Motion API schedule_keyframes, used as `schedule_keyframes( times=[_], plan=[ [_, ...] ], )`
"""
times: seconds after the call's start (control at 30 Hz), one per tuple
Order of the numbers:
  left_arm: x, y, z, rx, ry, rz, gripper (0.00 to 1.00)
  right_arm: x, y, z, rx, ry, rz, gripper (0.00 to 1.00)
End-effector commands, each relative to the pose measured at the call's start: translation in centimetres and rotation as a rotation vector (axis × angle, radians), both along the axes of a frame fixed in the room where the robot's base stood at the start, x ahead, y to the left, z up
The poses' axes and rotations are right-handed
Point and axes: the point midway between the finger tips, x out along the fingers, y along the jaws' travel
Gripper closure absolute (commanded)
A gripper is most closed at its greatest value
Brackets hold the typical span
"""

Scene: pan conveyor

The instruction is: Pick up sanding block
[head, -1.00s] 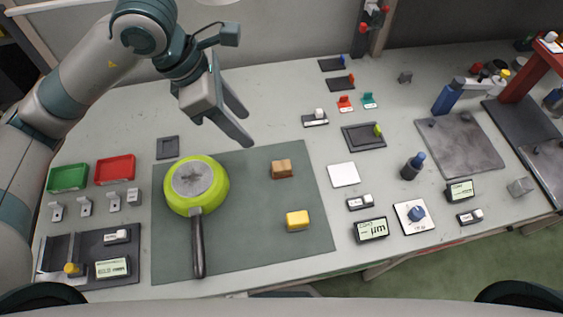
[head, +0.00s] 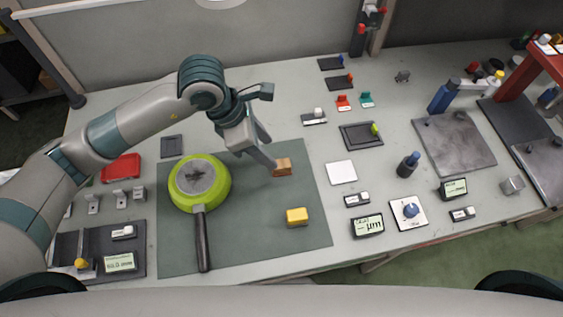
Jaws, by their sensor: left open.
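The brown wooden block (head: 283,167), which looks like the sanding block, lies on the dark green mat (head: 255,245) right of the pan. A yellow block (head: 297,216) lies nearer the front of the mat. My left gripper (head: 268,154) is open just left of the brown block, its fingers pointing down and right. One fingertip overlaps the block's left edge in the picture; I cannot tell whether they touch. Nothing is between the fingers. My right gripper is not in view.
A white square plate (head: 341,172) and small gauges stand right of the mat. A red tray (head: 122,167) is at the left, partly behind my arm. The mat between the blocks is clear.

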Motion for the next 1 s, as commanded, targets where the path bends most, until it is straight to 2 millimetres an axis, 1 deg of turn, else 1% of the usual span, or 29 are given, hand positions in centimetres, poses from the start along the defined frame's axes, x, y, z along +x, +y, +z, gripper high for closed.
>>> schedule_keyframes(
  times=[0.1,0.2,0.5,0.67,0.87,0.9,1.0],
  plan=[
    [0.0,-0.4,-0.8,-0.001,-0.001,-0.001,0.55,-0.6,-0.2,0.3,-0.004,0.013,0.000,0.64],
    [0.1,-0.5,-1.1,-0.001,-0.001,-0.001,0.55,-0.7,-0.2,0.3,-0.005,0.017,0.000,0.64],
    [0.1,-0.5,-1.2,-0.001,-0.001,-0.001,0.55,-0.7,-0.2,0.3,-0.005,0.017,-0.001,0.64],
    [0.0,-1.0,-1.7,0.000,0.002,-0.001,0.55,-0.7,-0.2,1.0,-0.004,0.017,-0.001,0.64],
    [-0.2,-2.1,-3.6,0.000,0.003,0.000,0.55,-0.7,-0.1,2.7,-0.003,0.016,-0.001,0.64],
    [-0.1,-2.3,-4.2,0.001,0.001,0.001,0.55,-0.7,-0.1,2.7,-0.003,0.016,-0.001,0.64],
    [0.0,-2.7,-5.2,-0.001,0.001,0.001,0.55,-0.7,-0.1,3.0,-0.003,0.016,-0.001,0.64]
  ],
)
